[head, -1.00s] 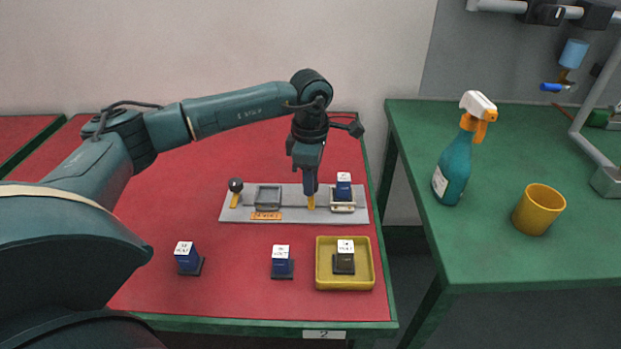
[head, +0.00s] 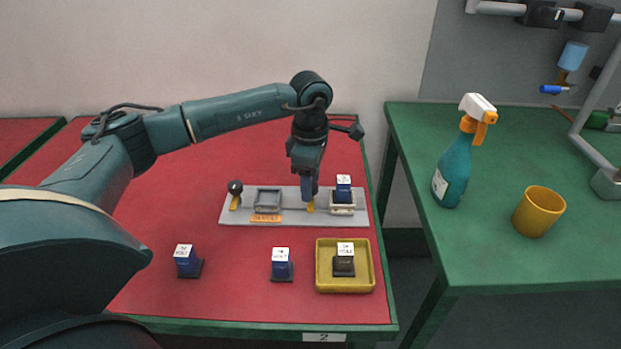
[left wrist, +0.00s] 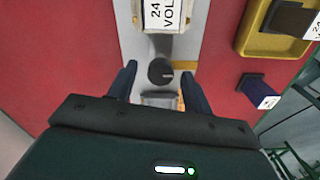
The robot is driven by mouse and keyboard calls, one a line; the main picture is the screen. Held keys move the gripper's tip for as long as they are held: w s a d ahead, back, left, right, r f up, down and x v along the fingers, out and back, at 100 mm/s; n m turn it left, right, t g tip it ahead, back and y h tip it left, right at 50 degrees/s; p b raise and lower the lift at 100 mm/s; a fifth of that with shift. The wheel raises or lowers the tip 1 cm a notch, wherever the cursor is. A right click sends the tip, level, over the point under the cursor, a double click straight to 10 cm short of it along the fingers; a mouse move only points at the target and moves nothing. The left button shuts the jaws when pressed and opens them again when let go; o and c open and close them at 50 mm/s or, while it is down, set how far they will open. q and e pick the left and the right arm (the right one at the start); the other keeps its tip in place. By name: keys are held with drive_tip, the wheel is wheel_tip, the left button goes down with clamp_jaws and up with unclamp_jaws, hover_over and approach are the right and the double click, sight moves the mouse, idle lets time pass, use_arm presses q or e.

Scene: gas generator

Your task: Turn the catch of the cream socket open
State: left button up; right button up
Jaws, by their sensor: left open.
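The cream socket (head: 342,210) is at the right end of a grey panel (head: 290,218), with a blue block (head: 343,190) in it. The block's white "24 VOLT" label (left wrist: 165,14) shows at the top of the left wrist view. The catch (head: 310,207) is a yellow lever just left of the socket. In the left wrist view its dark round knob (left wrist: 160,71) and yellow arm (left wrist: 184,65) show. My left gripper (head: 309,198) points down over this catch. In the left wrist view its open fingers (left wrist: 159,75) stand either side of the knob, apart from it.
A grey socket (head: 267,190) and another dark-knobbed catch (head: 235,188) are farther left on the panel. Two blue blocks (head: 187,262) (head: 281,265) stand in front. A yellow tray (head: 321,285) holds a dark block (head: 344,262). A spray bottle and cup are on the green table.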

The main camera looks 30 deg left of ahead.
use_arm(q)
drive_tip(key=shift+r, duration=0.1)
wheel_tip(320, 180, up, 13)
idle(0.5)
idle(0.4)
